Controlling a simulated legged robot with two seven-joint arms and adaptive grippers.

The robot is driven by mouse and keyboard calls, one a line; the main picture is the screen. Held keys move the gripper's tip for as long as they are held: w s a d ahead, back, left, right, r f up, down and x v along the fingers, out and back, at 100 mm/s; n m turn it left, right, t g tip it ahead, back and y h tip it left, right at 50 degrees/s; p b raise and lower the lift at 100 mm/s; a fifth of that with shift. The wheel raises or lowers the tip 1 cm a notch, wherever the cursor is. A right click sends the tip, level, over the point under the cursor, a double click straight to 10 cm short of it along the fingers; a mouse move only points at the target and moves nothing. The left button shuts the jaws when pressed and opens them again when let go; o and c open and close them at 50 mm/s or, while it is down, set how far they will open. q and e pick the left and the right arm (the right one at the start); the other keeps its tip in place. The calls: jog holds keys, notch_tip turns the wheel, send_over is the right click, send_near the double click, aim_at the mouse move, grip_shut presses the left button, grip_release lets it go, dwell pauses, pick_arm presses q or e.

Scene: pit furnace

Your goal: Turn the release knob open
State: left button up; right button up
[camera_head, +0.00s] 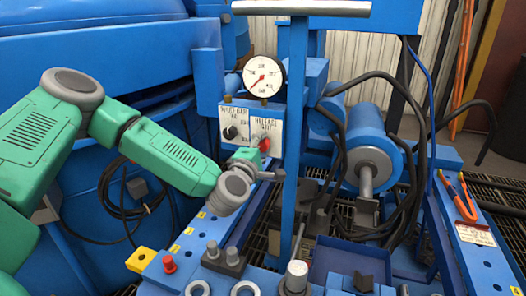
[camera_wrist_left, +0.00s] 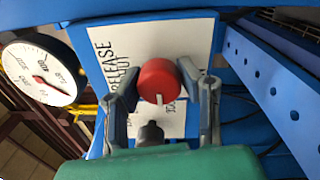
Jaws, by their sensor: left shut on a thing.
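The red release knob (camera_head: 264,144) sits on a white plate lettered RELEASE (camera_head: 266,126), on the blue control box. In the left wrist view the knob (camera_wrist_left: 157,78) shows a pale pointer mark towards the bottom of the picture. My left gripper (camera_head: 262,162) is at the front of the plate, its two grey fingers on either side of the knob, shut on it. The fingers show larger in the left wrist view (camera_wrist_left: 160,88). My right gripper is not in view.
A black knob (camera_head: 230,132) sits on the plate to the left. A round pressure gauge (camera_head: 263,76) is above the plates. A blue upright post (camera_head: 294,130) stands close to the right of the gripper. Black hoses (camera_head: 410,150) hang further right.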

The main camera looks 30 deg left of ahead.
pick_arm(q)
jog(key=shift+s+f+n+b, duration=0.15)
jog(key=shift+n+b, duration=0.35)
jog(key=shift+n, duration=0.5)
jog(key=shift+w+f+n+b, duration=0.1)
jog(key=shift+f+n+b, duration=0.3)
jog(key=shift+n, duration=0.6)
jog(key=shift+s+r, duration=0.1)
jog(key=shift+r, duration=0.05)
jog(key=o, duration=1.2)
jog(key=shift+a, duration=0.1)
jog(key=shift+r, duration=0.1)
jog(key=shift+s, duration=0.45)
jog(key=v, duration=1.1)
